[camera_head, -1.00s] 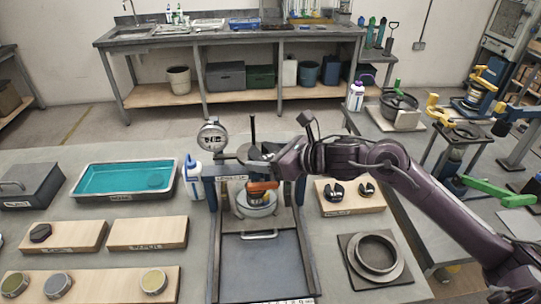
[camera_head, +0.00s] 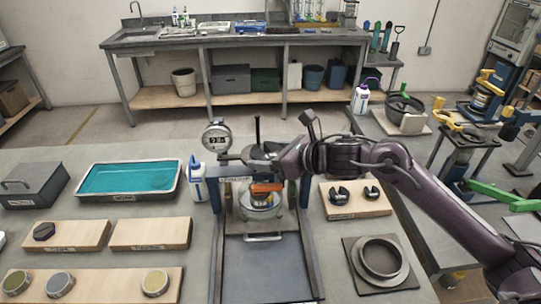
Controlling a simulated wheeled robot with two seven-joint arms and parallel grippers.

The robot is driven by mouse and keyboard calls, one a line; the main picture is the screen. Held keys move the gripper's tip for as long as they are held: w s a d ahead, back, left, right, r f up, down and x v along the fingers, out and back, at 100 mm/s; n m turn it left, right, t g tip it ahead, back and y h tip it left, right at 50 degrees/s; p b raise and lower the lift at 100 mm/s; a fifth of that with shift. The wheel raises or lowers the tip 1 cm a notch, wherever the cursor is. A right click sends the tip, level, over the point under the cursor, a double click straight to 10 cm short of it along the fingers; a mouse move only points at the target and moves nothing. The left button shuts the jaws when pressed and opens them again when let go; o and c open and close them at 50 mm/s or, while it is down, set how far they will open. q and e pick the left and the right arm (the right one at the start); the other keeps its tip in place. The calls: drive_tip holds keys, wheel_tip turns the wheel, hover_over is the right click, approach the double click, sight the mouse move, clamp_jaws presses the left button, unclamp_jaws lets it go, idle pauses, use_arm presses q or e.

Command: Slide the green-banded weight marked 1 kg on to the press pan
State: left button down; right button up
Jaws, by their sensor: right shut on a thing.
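Two dark slotted weights, a left one (camera_head: 338,195) and a right one (camera_head: 371,193), stand on a wooden board to the right of the press; I cannot make out a green band or a 1 kg mark on either. The press frame (camera_head: 215,195) stands in the middle, with a round pale metal pan (camera_head: 262,212) inside it. My right gripper (camera_head: 264,186) reaches in from the right over this pan. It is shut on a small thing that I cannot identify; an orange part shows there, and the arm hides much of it. My left gripper is not in view.
A dial gauge (camera_head: 216,138) and a white bottle (camera_head: 197,182) stand left of the press. A teal-filled tray (camera_head: 180,192) lies further left. Boards with round samples lie at the front left. A metal ring (camera_head: 380,287) sits on a dark plate at the front right.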

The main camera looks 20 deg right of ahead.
sight(265, 148)
drive_tip(key=shift+w+r, duration=0.2)
drive_tip(key=shift+w, duration=0.2)
drive_tip(key=shift+w+a+b, duration=0.2)
drive_tip(key=shift+w+b, duration=0.05)
drive_tip(key=shift+w, duration=0.7)
drive_tip(key=shift+w+a+b, duration=0.15)
drive_tip(key=shift+w+b, duration=0.05)
drive_tip(key=shift+w, duration=0.7)
idle(0.5)
drive_tip(key=shift+f+b, duration=0.4)
drive_tip(key=shift+b, duration=0.2)
idle(0.6)
drive_tip(key=o, duration=1.7)
drive_tip(key=shift+s, duration=0.1)
drive_tip(key=shift+f, duration=0.35)
drive_tip(key=shift+r, duration=0.1)
